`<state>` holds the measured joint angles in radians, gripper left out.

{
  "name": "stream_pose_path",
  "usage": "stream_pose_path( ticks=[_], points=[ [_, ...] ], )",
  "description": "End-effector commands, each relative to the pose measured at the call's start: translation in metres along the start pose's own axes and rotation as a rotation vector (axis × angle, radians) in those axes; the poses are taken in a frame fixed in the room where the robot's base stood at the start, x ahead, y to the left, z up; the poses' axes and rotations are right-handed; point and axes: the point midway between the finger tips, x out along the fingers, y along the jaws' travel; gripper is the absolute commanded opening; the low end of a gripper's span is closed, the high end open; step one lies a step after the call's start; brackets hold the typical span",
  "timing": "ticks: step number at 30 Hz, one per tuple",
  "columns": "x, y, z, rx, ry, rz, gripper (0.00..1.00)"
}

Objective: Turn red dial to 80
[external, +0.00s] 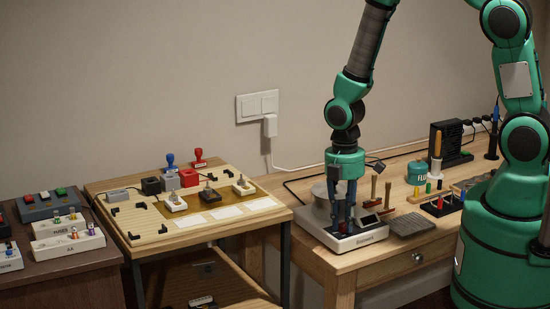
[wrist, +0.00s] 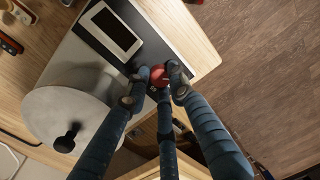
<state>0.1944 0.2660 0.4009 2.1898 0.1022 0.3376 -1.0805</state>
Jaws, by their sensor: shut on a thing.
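The red dial (wrist: 159,75) sits on the dark front panel of a white device in the wrist view. The device (external: 345,243) stands at the left end of the right-hand wooden table in the external view, where the dial is mostly hidden by my fingers. My gripper (wrist: 158,80) points down at the panel and is shut on the red dial, with blue fingers on both sides of it. My gripper (external: 347,226) also shows over the device's front in the external view. A blank-looking display (wrist: 117,28) lies beside the dial. No dial reading is legible.
A grey round pot (wrist: 72,115) with a black knob stands on the device close to my fingers. A dark grey pad (external: 411,224) and brown-handled tools (external: 375,194) lie to the right. A board with stamps (external: 185,205) is on the left table.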

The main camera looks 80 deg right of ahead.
Motion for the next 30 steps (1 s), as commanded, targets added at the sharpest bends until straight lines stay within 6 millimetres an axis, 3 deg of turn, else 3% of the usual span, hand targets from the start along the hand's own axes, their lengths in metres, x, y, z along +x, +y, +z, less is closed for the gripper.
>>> stream_pose_path(
  ticks=[30],
  points=[
    [-0.0022,-0.0012,0.0015,0.942,0.057,-0.001,0.00]
  ],
)
